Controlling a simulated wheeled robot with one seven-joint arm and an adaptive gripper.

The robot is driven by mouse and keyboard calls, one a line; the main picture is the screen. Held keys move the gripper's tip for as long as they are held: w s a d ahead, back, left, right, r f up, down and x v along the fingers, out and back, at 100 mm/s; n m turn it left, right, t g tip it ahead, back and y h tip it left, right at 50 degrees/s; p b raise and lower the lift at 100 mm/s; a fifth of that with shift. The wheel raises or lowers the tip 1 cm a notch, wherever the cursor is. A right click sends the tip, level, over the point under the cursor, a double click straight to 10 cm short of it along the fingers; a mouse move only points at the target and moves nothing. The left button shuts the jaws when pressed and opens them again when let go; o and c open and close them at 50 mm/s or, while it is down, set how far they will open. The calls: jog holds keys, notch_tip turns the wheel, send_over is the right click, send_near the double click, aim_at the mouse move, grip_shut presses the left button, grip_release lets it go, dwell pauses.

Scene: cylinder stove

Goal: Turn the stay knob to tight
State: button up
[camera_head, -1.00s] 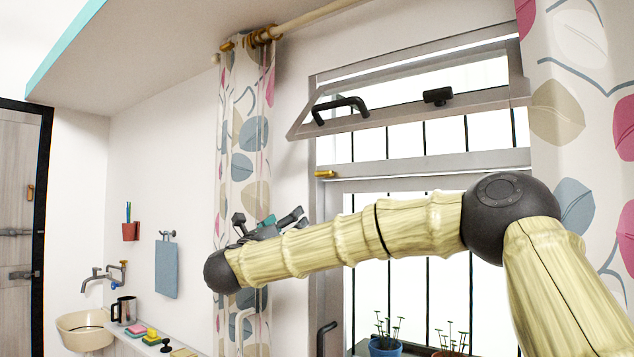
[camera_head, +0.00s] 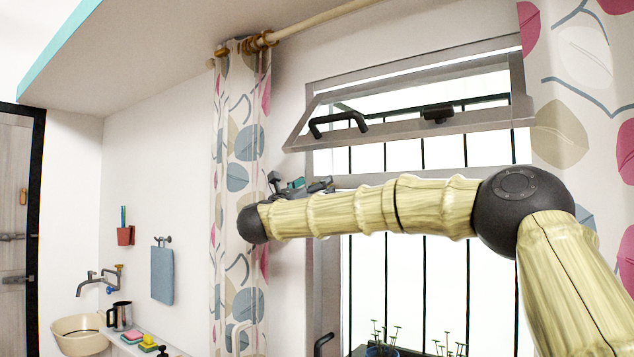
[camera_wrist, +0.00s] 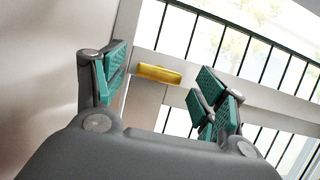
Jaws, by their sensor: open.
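A black knob-like fitting (camera_head: 437,114) sits on the lower rail of the tilted-open upper window sash (camera_head: 400,128); I cannot tell whether it is the stay knob. A black curved handle (camera_head: 338,122) is to its left. A small brass piece (camera_wrist: 158,74) on the window frame shows between my fingers in the wrist view; in the head view my arm or gripper hides it. My gripper (camera_head: 300,186) is open and empty beside the window's left frame, below the sash. Its teal-padded fingers (camera_wrist: 163,75) stand apart on either side of the brass piece, with no contact visible.
Patterned curtains hang left (camera_head: 238,200) and right (camera_head: 565,110) of the window, the left one close behind my wrist. Dark bars (camera_head: 423,290) stand behind the opening. A sink (camera_head: 78,335) and blue towel (camera_head: 162,275) are at the far left.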

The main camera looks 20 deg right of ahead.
jog(key=shift+w+d+r, duration=0.25)
jog(key=shift+w+d, duration=0.15)
jog(key=shift+d, duration=0.1)
jog(key=shift+c, duration=0.2)
jog(key=c, duration=1)
